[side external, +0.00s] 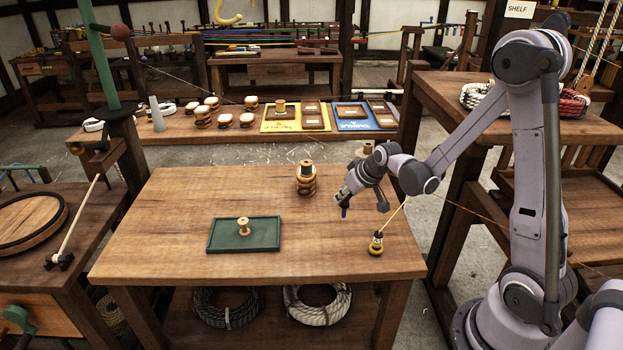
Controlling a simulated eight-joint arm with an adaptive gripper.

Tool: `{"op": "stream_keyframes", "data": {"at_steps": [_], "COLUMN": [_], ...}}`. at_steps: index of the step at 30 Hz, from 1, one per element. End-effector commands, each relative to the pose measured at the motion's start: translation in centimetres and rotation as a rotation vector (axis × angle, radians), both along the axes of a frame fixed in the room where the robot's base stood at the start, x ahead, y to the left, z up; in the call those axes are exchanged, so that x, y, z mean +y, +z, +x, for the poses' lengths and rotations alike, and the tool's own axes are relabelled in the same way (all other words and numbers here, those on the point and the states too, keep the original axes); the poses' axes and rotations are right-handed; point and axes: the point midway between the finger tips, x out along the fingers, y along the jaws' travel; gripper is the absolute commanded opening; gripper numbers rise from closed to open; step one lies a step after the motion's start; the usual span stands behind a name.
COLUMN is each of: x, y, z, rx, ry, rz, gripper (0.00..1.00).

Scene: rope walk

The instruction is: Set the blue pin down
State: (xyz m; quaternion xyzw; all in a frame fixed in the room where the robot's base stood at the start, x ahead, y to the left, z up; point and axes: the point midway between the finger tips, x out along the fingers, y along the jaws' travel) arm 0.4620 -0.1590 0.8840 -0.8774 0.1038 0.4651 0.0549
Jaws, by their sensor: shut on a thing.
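My gripper (345,202) is above the right part of the wooden table (180,215), pointing down and to the left. It is shut on a small blue pin (344,212), which hangs below the fingertips. The pin's lower end looks clear of the table top, but the exact gap is hard to tell. The upper part of the pin is hidden by the fingers.
A green tray (220,244) holding a wooden spool (243,226) lies farther left. A yellow-and-black piece with a slanted stick (376,246) stands near the right edge. The front middle is clear.

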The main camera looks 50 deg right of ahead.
Motion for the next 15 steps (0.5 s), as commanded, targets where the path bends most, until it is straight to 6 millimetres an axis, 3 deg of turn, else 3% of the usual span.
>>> {"op": "stream_keyframes", "data": {"at_steps": [15], "x": [0.1], "y": [-4.1], "z": [0.2], "rx": [0.000], "ry": [-0.001], "rz": [0.001], "gripper": [0.00]}}
